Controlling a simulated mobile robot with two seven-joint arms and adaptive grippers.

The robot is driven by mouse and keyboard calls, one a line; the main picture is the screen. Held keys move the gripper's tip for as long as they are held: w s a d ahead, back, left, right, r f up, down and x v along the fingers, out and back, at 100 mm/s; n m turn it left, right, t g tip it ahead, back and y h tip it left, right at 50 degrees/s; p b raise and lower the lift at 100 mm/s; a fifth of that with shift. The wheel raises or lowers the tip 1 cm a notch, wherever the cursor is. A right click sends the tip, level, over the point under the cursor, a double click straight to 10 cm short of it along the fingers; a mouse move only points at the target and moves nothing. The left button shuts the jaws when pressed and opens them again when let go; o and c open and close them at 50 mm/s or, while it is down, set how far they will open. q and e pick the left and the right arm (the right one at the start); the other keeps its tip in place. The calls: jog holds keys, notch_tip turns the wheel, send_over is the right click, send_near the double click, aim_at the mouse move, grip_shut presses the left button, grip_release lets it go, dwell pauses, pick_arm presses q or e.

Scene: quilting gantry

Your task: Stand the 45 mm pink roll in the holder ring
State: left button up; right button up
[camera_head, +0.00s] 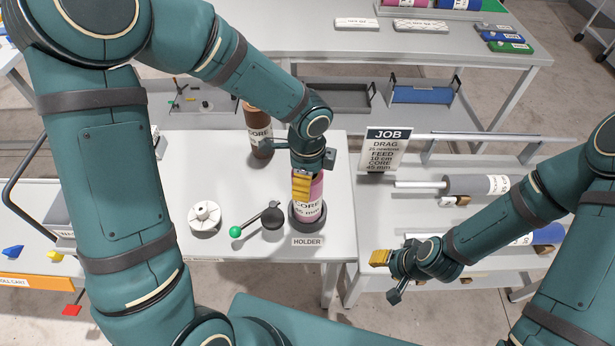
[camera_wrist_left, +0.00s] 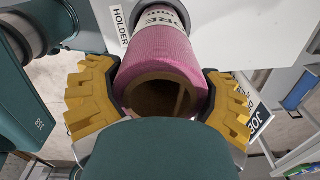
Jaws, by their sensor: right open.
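The pink roll (camera_head: 316,190) stands upright, its lower end inside the dark holder ring (camera_head: 308,222) at the table's front edge, above a HOLDER label. Its white band reads CORE 45 mm. My left gripper (camera_head: 302,186) is at the roll's upper part, pointing down. In the left wrist view its yellow fingers lie against both sides of the pink roll (camera_wrist_left: 163,62), whose hollow brown core faces the camera. My right gripper (camera_head: 379,259) is open and empty, right of the table and well apart from the roll.
A brown roll (camera_head: 260,130) stands behind on the same table. A white hub (camera_head: 204,217) and a dark lever with a green knob (camera_head: 236,231) lie left of the ring. A JOB sign (camera_head: 384,148) stands at right, near a rack with a grey roll (camera_head: 475,185).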

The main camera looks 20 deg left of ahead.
pick_arm(q)
jog(key=o, duration=0.3)
jog(key=shift+o, duration=0.2)
notch_tip(320, 180, up, 12)
jog(key=p, duration=0.3)
jog(key=shift+r, duration=0.2)
dwell(0.3)
